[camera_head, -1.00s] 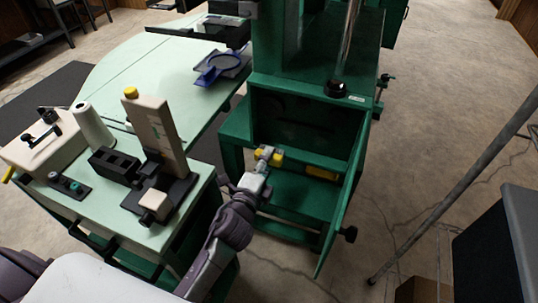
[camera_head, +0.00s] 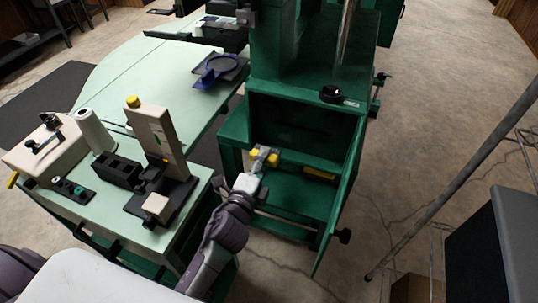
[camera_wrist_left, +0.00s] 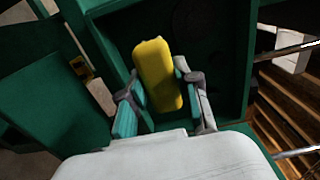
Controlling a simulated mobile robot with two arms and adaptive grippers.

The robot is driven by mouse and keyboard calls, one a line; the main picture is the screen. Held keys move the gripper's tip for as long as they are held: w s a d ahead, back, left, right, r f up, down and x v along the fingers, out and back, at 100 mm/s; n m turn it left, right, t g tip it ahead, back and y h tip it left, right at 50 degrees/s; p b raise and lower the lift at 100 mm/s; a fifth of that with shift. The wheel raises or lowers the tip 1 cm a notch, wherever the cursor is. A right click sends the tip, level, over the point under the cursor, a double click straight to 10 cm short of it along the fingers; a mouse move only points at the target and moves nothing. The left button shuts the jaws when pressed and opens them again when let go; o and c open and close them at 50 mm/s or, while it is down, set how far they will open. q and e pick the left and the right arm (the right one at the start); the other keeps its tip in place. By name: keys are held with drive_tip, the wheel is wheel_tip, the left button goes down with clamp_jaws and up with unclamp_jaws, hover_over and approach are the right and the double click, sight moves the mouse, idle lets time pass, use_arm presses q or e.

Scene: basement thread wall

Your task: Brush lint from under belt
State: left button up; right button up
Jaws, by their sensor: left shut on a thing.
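My left gripper (camera_head: 262,160) reaches from the left into the open front of a green machine cabinet (camera_head: 235,125). In the left wrist view, its fingers (camera_wrist_left: 157,100) are shut on a yellow block-shaped piece (camera_wrist_left: 157,72), which sticks out beyond the fingertips. Whether this piece is the handle of a brush cannot be told, as no bristles show. In the head view, small yellow parts show at the fingertips. A separate yellow bar (camera_head: 320,173) shows inside the cabinet, right of the gripper. No belt or lint can be made out in the dark interior. My right gripper is not in view.
The cabinet door (camera_head: 343,205) stands open on the right, close to the gripper. A pale green table (camera_head: 95,195) with a cream device and a thread cone (camera_head: 95,130) is at left. A slanted metal pole (camera_head: 450,180) and a dark box stand at right.

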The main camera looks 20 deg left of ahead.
sight(279, 134)
use_arm(q)
wheel_tip(279, 134, up, 3)
drive_tip(key=shift+f+p, duration=0.1)
drive_tip(key=shift+p, duration=0.65)
drive_tip(key=shift+f+m, duration=0.3)
drive_tip(key=shift+f, duration=0.05)
drive_tip(key=f+m, duration=0.1)
drive_tip(key=m, duration=0.1)
drive_tip(key=f+m+b, duration=0.1)
drive_tip(key=m, duration=0.1)
drive_tip(key=f+m+b, duration=0.1)
drive_tip(key=shift+w+a+f+m, duration=0.1)
drive_tip(key=shift+w+f+m, duration=0.2)
drive_tip(key=shift+w+m, duration=0.1)
drive_tip(key=f+m, duration=0.1)
drive_tip(key=m, duration=0.1)
drive_tip(key=shift+w+m, duration=0.1)
drive_tip(key=shift+m, duration=0.2)
drive_tip(key=w, duration=0.6)
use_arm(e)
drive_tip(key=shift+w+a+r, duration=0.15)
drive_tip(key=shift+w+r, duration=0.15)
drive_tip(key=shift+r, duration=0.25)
use_arm(q)
drive_tip(key=shift+w+d, duration=0.2)
drive_tip(key=shift+w, duration=0.7)
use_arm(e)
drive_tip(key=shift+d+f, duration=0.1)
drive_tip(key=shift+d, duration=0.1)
